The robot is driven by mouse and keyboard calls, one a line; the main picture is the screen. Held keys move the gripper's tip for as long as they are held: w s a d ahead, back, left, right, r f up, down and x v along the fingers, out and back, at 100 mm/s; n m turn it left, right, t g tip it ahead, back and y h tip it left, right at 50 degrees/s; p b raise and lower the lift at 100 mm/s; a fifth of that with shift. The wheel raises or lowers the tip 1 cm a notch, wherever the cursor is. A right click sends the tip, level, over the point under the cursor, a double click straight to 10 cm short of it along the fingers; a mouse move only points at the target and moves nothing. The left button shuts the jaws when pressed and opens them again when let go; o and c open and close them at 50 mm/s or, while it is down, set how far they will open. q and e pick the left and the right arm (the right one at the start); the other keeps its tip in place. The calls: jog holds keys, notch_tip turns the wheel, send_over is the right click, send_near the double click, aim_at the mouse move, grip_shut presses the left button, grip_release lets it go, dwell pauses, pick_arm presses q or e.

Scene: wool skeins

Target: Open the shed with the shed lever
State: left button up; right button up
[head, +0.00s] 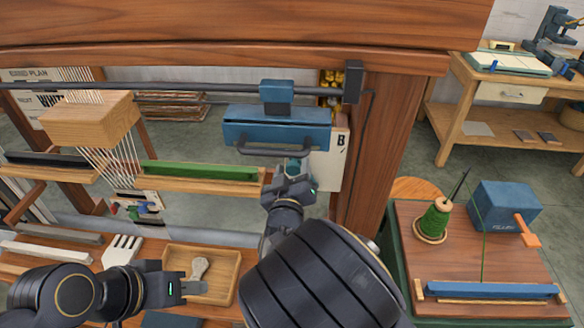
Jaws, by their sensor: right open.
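A blue block with a dark bar handle (272,150) along its lower front hangs from a dark rod under the loom's wooden beam. It looks like the shed lever, but I cannot be sure. My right gripper (293,170) is open just below the right end of this handle. Its fingers are partly hidden, and I cannot tell whether they touch or surround the bar. My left gripper (194,288) is low at the left, over the wooden tray (228,290) and apart from the blue block. I cannot tell its jaw state.
The loom's right post (385,150) stands close to my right arm. A green shuttle-like bar (200,171) lies on a ledge at left. A side table at right holds a green thread cone (434,222) and a blue box (505,207). A workbench (510,90) stands behind.

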jog(key=s, duration=0.7)
jog(key=shift+s+b, duration=0.15)
jog(key=shift+b, duration=0.3)
jog(key=d+f+m+g+y, duration=0.2)
jog(key=d+m+g+y, duration=0.3)
jog(key=d+g, duration=0.3)
jog(key=s+d+m+g, duration=0.1)
jog(key=s+d+g, duration=0.1)
jog(key=s+d, duration=0.7)
jog(key=s+d+m+g+h, duration=0.1)
jog(key=s+d+g, duration=0.1)
jog(key=s+d, duration=0.6)
jog(key=s, duration=0.5)
jog(key=shift+s+d+m, duration=0.25)
jog(key=shift+d+m, duration=0.15)
jog(key=shift+r, duration=0.15)
